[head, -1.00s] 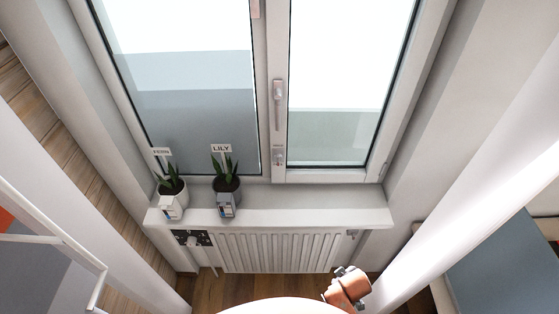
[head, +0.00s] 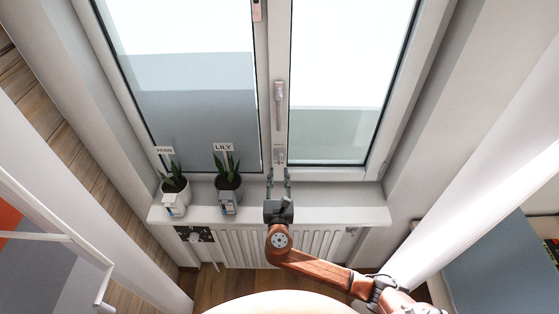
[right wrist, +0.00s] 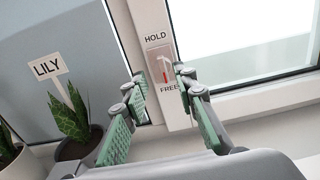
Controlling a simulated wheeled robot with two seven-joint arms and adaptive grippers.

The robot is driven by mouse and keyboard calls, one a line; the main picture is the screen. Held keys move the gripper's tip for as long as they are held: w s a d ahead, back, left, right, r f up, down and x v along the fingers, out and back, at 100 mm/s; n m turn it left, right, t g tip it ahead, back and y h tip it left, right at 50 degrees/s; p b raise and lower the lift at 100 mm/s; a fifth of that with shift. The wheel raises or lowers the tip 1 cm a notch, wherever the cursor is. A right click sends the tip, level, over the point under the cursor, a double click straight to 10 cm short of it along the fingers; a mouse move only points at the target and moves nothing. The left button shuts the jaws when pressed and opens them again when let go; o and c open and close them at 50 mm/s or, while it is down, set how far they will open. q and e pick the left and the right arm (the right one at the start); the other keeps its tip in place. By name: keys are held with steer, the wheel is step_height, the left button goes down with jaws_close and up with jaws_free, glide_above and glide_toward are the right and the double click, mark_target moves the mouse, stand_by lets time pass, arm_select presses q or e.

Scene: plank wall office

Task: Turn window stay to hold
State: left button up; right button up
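The window stay (right wrist: 161,63) is a small plate on the window's middle post with HOLD printed above and FREE below. A small pale lever with a red mark sits on it; which word the lever points to is hard to tell. In the head view the stay (head: 279,154) shows small, below the window handle. My right gripper (head: 279,176) is in front of the sill, fingers pointing at the post just below the stay. In the right wrist view the gripper (right wrist: 160,76) is open and empty, its green-padded fingers either side of the stay, apparently short of it. My left gripper is not in view.
A potted plant labelled LILY (head: 228,184) stands on the sill just left of my right gripper, another labelled FERN (head: 174,188) further left. The window handle (head: 279,100) is above the stay. A radiator (head: 318,243) is below. The sill's right part (head: 345,212) is clear.

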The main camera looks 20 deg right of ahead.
mark_target(279, 158)
steer(key=x, duration=0.7)
steer(key=shift+w+d+f, duration=0.1)
steer(key=shift+w, duration=0.1)
steer(key=shift+c, duration=0.6)
jaws_close()
